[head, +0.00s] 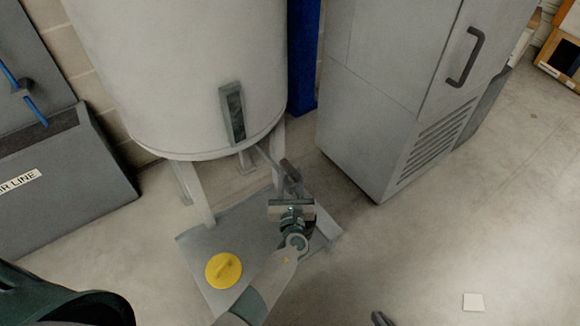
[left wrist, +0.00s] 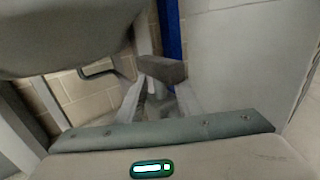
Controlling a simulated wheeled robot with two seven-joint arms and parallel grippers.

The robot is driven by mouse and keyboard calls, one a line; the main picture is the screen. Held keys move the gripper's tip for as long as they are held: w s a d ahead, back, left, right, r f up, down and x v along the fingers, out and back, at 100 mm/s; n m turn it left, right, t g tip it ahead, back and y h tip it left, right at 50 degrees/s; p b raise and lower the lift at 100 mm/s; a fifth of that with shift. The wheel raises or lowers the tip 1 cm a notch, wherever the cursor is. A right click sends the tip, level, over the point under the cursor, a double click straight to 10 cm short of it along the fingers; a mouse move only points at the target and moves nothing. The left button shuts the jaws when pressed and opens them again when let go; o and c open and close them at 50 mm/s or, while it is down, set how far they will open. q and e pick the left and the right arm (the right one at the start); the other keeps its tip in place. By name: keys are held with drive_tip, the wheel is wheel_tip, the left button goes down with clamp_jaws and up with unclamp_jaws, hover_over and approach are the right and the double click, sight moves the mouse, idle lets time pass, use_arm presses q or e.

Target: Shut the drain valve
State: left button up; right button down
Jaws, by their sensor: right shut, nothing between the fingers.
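The drain valve is at the lower end of the big pale tank (head: 185,75), where a thin pipe (head: 266,158) leads out. A dark grey piece (head: 289,172) there looks like its lever; a dark grey block also shows in the left wrist view (left wrist: 162,69). My left gripper (head: 291,205) is right in front of it and hides part of it. I cannot tell whether they touch, how the lever is turned, or how far the left fingers are apart. My right gripper (head: 381,318) only just shows at the bottom edge, shut and empty, away from the valve.
A grey cabinet (head: 375,110) stands to the right, a dark grey box (head: 70,185) to the left. The floor at right is mostly clear, with a small white square (head: 473,302).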

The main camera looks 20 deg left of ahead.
sight(290, 166)
use_arm(q)
drive_tip(key=shift+x, duration=2)
clamp_jaws()
